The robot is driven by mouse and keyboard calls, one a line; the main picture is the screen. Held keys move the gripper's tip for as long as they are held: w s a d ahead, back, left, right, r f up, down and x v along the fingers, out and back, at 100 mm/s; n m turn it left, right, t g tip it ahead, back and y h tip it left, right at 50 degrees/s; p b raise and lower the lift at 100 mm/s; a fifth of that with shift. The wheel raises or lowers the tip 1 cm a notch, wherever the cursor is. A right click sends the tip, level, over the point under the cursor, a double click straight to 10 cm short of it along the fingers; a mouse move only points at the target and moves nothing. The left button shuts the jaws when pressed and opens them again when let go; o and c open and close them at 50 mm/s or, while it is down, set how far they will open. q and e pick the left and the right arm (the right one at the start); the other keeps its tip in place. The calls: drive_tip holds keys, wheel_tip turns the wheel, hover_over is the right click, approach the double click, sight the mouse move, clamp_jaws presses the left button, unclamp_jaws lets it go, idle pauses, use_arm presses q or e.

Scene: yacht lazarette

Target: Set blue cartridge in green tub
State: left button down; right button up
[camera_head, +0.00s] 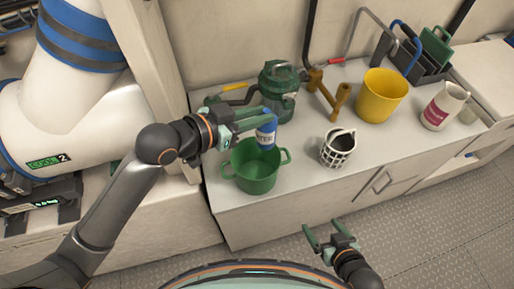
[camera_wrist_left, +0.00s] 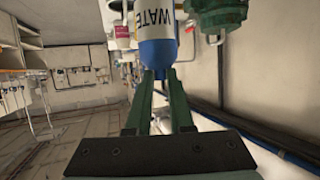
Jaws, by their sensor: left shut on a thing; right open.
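My left gripper (camera_head: 250,119) is shut on the blue cartridge (camera_head: 266,136), a blue and white cylinder with lettering. The cartridge hangs upright above the green tub (camera_head: 258,176), near its back rim. The green tub has two side handles and stands on the counter at the front left. In the left wrist view, the cartridge (camera_wrist_left: 157,52) is between the fingertips (camera_wrist_left: 160,82), with "WATE" readable on its label. My right gripper (camera_head: 330,238) is open and empty, in front of the counter and lower right of the tub.
A dark green pump-like canister (camera_head: 279,88) stands behind the tub. The counter (camera_head: 310,180) is bare around the mug.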

sight(259, 148)
use_arm(q)
drive_tip(key=f+b, duration=0.1)
drive_tip(key=f, duration=1)
drive_tip(key=shift+s+f+b, duration=0.2)
drive_tip(key=shift+f+b, duration=0.6)
drive_tip(key=shift+f, duration=1.7)
drive_tip(key=shift+f, duration=0.15)
drive_tip(key=c, duration=0.8)
unclamp_jaws()
